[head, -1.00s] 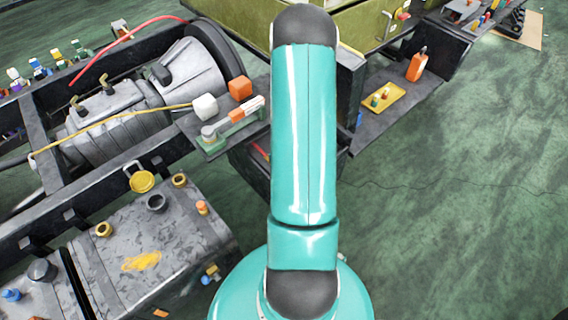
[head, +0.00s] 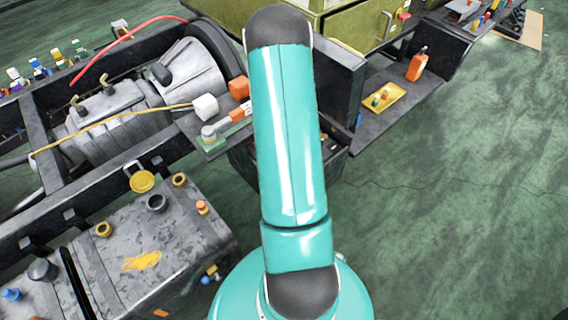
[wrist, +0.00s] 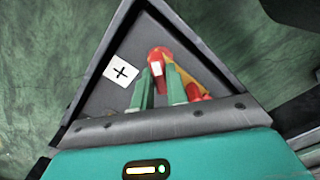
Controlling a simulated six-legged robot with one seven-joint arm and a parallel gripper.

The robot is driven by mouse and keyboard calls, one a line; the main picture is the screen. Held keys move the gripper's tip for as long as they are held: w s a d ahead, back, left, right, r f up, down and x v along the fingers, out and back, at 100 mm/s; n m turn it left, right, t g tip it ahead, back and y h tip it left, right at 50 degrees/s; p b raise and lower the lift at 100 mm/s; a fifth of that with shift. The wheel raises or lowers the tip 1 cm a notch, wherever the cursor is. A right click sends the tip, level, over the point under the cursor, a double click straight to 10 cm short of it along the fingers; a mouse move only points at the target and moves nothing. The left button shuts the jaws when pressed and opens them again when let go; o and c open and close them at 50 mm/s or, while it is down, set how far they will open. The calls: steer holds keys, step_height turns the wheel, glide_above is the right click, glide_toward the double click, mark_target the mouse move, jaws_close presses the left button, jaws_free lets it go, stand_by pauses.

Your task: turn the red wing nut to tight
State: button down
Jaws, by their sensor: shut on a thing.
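The red wing nut (wrist: 157,66) shows in the wrist view, a red piece with a pale patch on it, between and just beyond my green fingertips. My gripper (wrist: 160,86) is shut on it, one finger on each side. The fingers hide part of the nut, and whatever lies under it cannot be seen. A yellow-orange piece (wrist: 188,79) with a red end lies just right of the fingers. In the head view my own arm hides the gripper and the nut.
A white plate with a black plus sign (wrist: 121,71) lies left of the fingers, inside a dark angular frame (wrist: 92,72). In the head view an orange bottle (head: 417,64) and a yellow tray (head: 383,97) rest on a dark shelf at right. Green floor (head: 470,220) is open there.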

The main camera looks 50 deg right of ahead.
steer(key=m, duration=0.4)
steer(key=shift+w+m, duration=0.15)
steer(key=shift+m, duration=1.95)
steer(key=shift+d, duration=0.1)
steer(key=c, duration=1.4)
jaws_free()
step_height(320, 180, up, 14)
